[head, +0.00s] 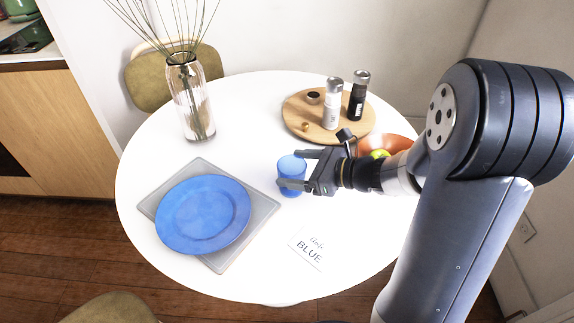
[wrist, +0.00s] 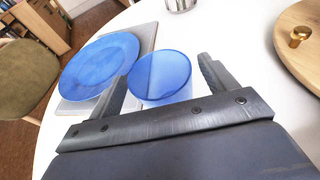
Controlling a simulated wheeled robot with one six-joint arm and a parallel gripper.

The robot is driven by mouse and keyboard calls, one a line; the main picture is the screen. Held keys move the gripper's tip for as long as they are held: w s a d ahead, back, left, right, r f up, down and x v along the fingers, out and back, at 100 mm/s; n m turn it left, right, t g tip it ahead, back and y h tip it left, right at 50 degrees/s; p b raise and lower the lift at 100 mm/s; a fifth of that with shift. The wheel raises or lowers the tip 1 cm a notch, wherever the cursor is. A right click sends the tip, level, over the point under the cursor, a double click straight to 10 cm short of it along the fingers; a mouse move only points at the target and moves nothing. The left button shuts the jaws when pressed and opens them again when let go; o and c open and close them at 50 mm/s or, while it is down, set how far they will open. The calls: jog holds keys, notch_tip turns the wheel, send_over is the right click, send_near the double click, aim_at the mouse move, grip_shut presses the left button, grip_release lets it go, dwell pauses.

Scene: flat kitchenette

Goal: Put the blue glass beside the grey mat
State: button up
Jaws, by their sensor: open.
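The blue glass (head: 291,168) stands upright on the white round table, to the right of the grey mat and apart from it. My gripper (head: 294,168) is open, with its two fingers on either side of the glass. In the wrist view the blue glass (wrist: 163,78) sits between the open fingers of my gripper (wrist: 165,78), and I cannot tell whether they touch it. The grey mat (head: 262,214) lies flat at the table's left part, and also shows in the wrist view (wrist: 148,38).
A blue plate (head: 203,212) covers much of the mat. A glass vase (head: 190,100) with stems stands behind. A wooden board (head: 300,125) with two grinders is at the back right, near an orange bowl (head: 385,145). A card reading "BLUE" (head: 309,249) lies in front. Table between mat and glass is clear.

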jog(key=p+v, duration=0.1)
jog(key=v, duration=0.8)
